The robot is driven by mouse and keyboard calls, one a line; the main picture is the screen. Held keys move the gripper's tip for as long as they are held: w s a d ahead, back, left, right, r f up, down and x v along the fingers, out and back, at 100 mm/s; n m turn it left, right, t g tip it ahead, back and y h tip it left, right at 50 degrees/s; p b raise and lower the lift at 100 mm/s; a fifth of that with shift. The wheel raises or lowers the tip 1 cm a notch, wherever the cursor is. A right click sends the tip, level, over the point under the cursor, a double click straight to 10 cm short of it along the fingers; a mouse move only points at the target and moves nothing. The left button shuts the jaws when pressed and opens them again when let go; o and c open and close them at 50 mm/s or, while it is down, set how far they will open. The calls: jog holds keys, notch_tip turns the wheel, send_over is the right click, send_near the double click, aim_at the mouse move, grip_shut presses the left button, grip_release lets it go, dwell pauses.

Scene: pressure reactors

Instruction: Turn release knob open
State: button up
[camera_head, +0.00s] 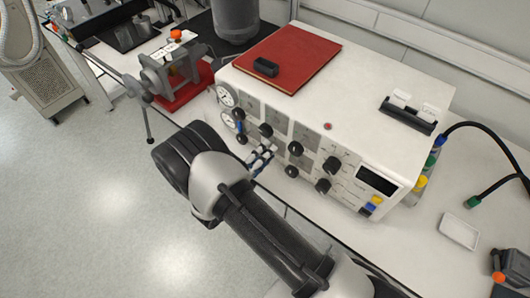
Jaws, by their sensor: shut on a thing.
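A white reactor control unit (350,75) stands on the bench with black knobs on its sloped front panel. My gripper (262,157) is at the lower middle of this panel, shut on a knob there, which I take as the release knob. The fingers and arm mostly hide this knob, so its turn angle cannot be told. Close by are a black knob (266,130) above the gripper and two more to its right, an upper one (295,148) and a lower one (292,171).
Two larger black knobs, a dark display (377,181) and two round gauges (227,96) share the panel. A red folder (288,58) lies on top of the unit. A clamp stand on a red base (187,88) stands left. A white tray (459,231) lies right.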

jog(key=shift+n, duration=1.2)
jog(key=o, duration=1.1)
jog(key=v, duration=1.2)
